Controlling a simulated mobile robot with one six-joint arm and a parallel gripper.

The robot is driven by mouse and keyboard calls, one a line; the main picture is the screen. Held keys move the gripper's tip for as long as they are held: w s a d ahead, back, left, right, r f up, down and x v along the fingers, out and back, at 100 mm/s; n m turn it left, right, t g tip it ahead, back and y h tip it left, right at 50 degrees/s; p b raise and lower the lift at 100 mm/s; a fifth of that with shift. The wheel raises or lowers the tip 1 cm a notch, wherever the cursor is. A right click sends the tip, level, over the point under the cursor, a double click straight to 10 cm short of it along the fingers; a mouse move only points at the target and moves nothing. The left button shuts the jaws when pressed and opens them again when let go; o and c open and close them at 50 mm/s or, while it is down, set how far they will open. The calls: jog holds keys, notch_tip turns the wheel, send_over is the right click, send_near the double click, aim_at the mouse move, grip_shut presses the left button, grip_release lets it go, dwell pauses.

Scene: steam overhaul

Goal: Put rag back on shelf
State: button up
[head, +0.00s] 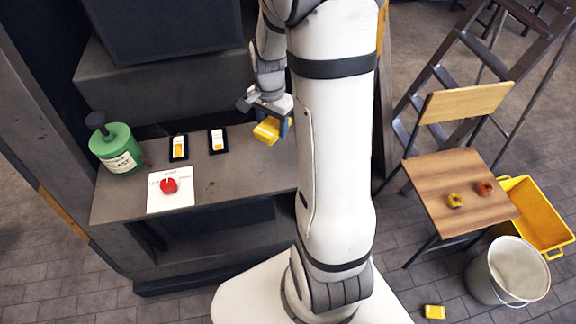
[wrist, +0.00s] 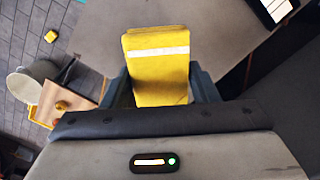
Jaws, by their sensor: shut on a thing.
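The rag is a folded yellow cloth with a white stripe; it shows in the head view (head: 267,130) and large in the wrist view (wrist: 158,75). My gripper (head: 270,112) is shut on it, with one finger on each side in the wrist view (wrist: 162,88). The rag is held above the right part of the grey shelf (head: 235,176). In the head view my arm hides the shelf's right end and part of the gripper.
At right are a wooden chair (head: 450,205), a bucket (head: 510,272), a yellow tray (head: 537,215) and a stepladder (head: 490,60). A yellow item (head: 434,312) lies on the floor.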

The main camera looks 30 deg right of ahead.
aim_at(287, 158)
jog(key=s+f+m, duration=0.1)
jog(key=f, duration=0.2)
jog(key=s+d+f+m+b, duration=0.1)
jog(key=f, duration=0.2)
jog(key=s+d+f+m, duration=0.1)
jog(key=f+m, duration=0.1)
jog(key=f, duration=0.1)
jog(key=shift+s+d+f+b, duration=0.1)
jog(key=shift+d+f+b, duration=0.1)
jog(key=shift+b, duration=0.1)
jog(key=shift+f, duration=0.2)
jog(key=o, duration=1)
jog(key=shift+c, duration=0.2)
